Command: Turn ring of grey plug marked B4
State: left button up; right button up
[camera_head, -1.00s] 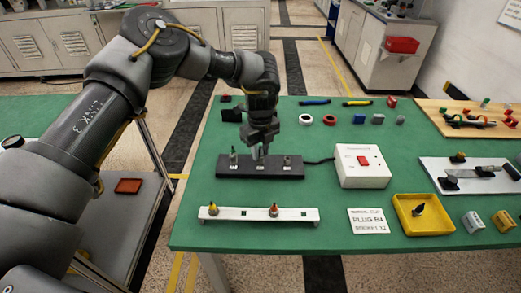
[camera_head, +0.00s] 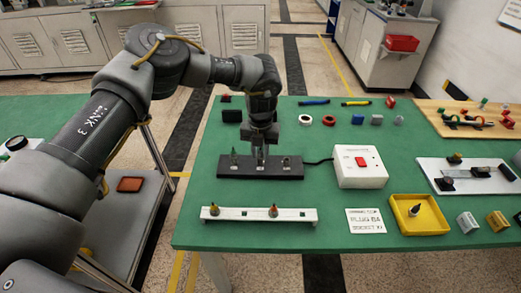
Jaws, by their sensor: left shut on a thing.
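My left gripper (camera_head: 261,160) points straight down over the middle of the black socket strip (camera_head: 282,174). It is shut on a plug there, mostly hidden by the fingers; I cannot read its mark. Another small upright plug (camera_head: 234,158) stands at the strip's left end, apart from the fingers. A white card (camera_head: 366,221) at the table's front appears to read "PLUG B4" with a socket line below. My right gripper is out of view.
A white box with a red switch (camera_head: 361,168) stands right of the strip, joined by a cable. A white rail (camera_head: 243,214) with two pointed plugs lies in front. A yellow tray (camera_head: 408,228) holds one dark plug. Green table is clear between them.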

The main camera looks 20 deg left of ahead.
pick_arm(q)
jog(key=m, duration=0.3)
jog(key=shift+m, duration=0.3)
jog(key=m, duration=0.3)
jog(key=shift+m, duration=0.3)
jog(key=m, duration=0.6)
jog(key=shift+m, duration=0.3)
jog(key=o, duration=1)
jog(key=shift+r, duration=0.1)
